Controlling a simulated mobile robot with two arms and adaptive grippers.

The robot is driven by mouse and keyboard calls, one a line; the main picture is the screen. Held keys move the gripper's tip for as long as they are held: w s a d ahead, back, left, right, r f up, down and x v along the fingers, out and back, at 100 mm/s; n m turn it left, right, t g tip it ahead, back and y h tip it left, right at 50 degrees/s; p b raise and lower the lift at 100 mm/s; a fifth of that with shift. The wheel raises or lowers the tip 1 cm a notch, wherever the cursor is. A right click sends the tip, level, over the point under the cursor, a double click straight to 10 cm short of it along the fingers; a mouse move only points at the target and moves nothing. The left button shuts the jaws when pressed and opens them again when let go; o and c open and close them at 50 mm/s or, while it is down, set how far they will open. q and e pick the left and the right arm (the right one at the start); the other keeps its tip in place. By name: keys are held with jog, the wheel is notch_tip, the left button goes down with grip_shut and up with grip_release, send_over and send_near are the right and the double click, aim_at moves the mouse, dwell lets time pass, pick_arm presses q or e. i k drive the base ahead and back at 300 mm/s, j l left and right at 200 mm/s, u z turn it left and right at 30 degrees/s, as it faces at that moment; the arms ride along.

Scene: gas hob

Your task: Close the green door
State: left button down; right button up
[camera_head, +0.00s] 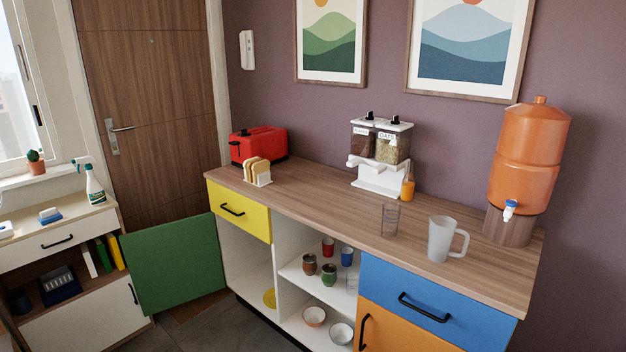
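The green door (174,262) stands wide open at the left end of the counter cabinet. It swings out to the left from below the yellow drawer (238,209), and its flat green face shows. The compartment (247,265) behind it is open, with a yellow round thing (269,298) low inside, partly cut off by the cabinet wall. No handle shows on the visible face of the door. Neither of my grippers is in view.
The wooden countertop (320,213) holds a red toaster, a cereal dispenser, a glass, a jug and an orange water dispenser. Open shelves (310,270) hold cups and bowls. A white cabinet (75,310) stands close left of the door. Grey floor (215,325) is free in front.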

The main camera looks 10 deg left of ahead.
aim_at(170, 265)
jog(key=i+j+u, duration=0.2)
jog(key=i+j, duration=0.55)
jog(key=i+j+u, duration=0.2)
jog(key=i+j, duration=0.5)
jog(key=i+l, duration=0.05)
jog(key=i, duration=0.05)
